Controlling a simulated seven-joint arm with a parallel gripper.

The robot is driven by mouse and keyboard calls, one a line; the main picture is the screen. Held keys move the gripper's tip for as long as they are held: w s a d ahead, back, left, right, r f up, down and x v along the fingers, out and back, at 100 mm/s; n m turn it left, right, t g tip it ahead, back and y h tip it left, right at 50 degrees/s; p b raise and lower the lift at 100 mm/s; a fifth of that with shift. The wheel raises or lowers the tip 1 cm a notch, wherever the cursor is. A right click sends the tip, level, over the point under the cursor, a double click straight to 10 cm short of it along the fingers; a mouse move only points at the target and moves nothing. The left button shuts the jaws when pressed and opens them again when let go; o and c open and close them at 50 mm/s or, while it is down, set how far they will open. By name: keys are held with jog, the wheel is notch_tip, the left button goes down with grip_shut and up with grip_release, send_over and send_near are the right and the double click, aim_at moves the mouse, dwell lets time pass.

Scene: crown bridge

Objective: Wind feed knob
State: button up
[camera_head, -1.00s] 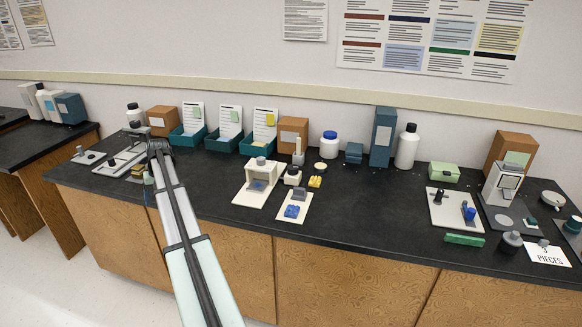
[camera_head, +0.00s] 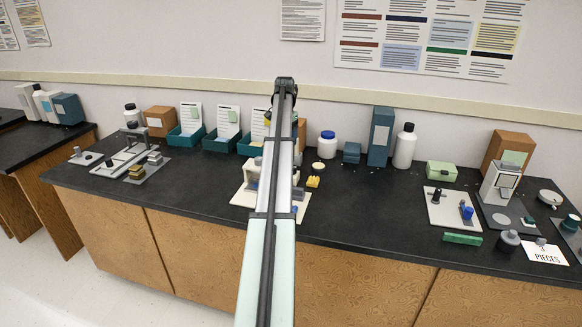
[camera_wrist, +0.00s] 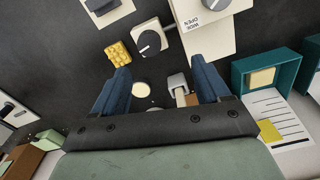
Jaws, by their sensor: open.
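In the wrist view a round dark-grey knob (camera_wrist: 150,41) with a white pointer line sits on a small white block. A second grey-topped knob (camera_wrist: 195,10) sits on a white housing (camera_wrist: 215,28) marked "OPEN", at the top edge. I cannot tell which of them is the feed knob. In the head view my arm hides both knobs and part of the white housing (camera_head: 250,172).
A yellow studded block (camera_wrist: 118,53) and pale disc (camera_wrist: 140,90) lie near the fingers. A grey upright piece (camera_wrist: 178,84) is close by the right finger. A teal bin (camera_wrist: 245,78) stands to the right.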

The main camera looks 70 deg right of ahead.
jog(key=shift+m, duration=0.4)
jog(key=f, duration=0.4)
jog(key=s+f, duration=0.1)
jog(key=f, duration=0.4)
jog(key=s+f, duration=0.1)
jog(key=f, duration=0.3)
jog(key=shift+s+d+f, duration=0.2)
jog(key=shift+d+f, duration=0.05)
jog(key=shift+d, duration=0.15)
jog(key=c, duration=1)
jog(key=shift+c, duration=0.2)
